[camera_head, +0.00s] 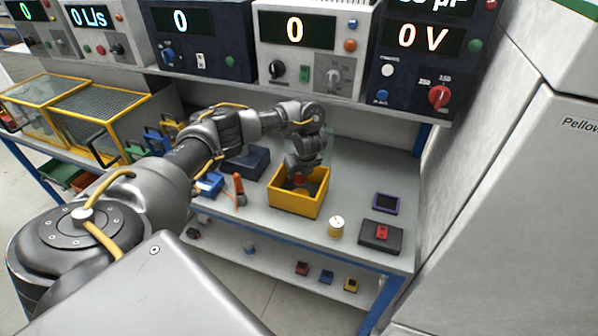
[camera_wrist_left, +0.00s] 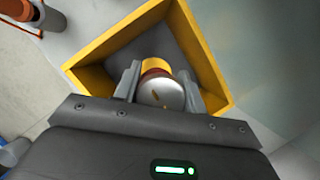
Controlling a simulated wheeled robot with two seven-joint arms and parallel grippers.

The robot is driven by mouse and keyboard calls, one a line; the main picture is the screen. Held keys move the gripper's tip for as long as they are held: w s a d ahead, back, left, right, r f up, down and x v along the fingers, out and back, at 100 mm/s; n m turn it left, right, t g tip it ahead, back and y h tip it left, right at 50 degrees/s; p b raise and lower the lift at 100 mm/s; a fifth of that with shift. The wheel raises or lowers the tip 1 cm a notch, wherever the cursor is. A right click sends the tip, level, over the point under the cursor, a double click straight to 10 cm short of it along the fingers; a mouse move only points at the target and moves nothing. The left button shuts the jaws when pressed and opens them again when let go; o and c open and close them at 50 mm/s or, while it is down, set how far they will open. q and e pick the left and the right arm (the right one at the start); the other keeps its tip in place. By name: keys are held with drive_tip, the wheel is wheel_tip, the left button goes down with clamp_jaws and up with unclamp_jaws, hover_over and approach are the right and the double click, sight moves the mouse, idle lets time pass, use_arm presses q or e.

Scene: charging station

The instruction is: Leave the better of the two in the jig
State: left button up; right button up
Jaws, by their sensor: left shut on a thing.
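My left gripper (camera_head: 301,178) reaches down over the yellow bin (camera_head: 283,208). In the left wrist view its two fingers (camera_wrist_left: 160,88) are shut on a cylinder (camera_wrist_left: 160,95) with a pale round top and a yellow and dark red side. The cylinder is over or inside the yellow bin (camera_wrist_left: 205,65); I cannot tell whether it touches the floor. Another cylinder (camera_head: 336,226), pale-topped and yellowish, stands upright on the bench right of the bin. A dark block (camera_head: 367,236) with a red part on top sits further right; it may be the jig. My right gripper is not in view.
A purple-framed dark panel (camera_head: 386,203) lies behind the dark block. An orange upright object (camera_head: 239,190) and a dark blue box (camera_head: 246,161) are left of the bin. Meters stand on the shelf above. A tall grey cabinet (camera_head: 540,200) closes the right side.

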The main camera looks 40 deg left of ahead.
sight(299, 185)
use_arm(q)
drive_tip(key=shift+f+b, duration=2.2)
drive_tip(key=shift+f, duration=1.1)
drive_tip(key=o, duration=1.1)
drive_tip(key=p+v, duration=0.6)
drive_tip(key=v, duration=0.5)
drive_tip(key=shift+f, duration=0.1)
